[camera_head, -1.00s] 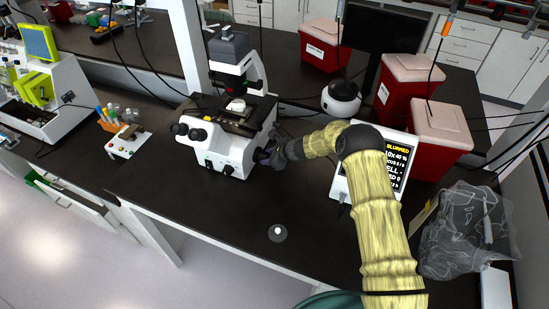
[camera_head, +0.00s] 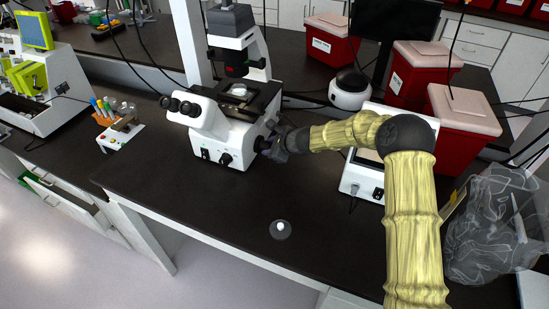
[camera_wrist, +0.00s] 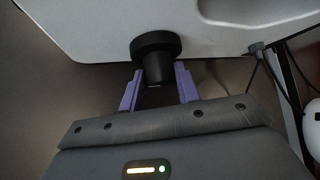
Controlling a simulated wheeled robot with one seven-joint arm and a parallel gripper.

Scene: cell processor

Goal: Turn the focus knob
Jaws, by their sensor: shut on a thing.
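The white microscope (camera_head: 222,128) with black eyepieces stands on the dark bench, left of my arm. The focus knob (camera_wrist: 156,52) is black and stepped, and sticks out from the microscope's pale side wall in the wrist view. My gripper (camera_wrist: 158,82) has its two purple fingers on either side of the knob's narrower end, shut on it. In the head view my gripper (camera_head: 268,146) is at the lower right side of the microscope, where the dark wrist hides most of the knob.
A small clear dish with a white centre (camera_head: 281,230) lies on the bench in front. A white display box (camera_head: 362,172) stands behind my arm. Red bins (camera_head: 465,130) and a clear bag (camera_head: 492,225) are at right. A tube rack (camera_head: 120,130) is left.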

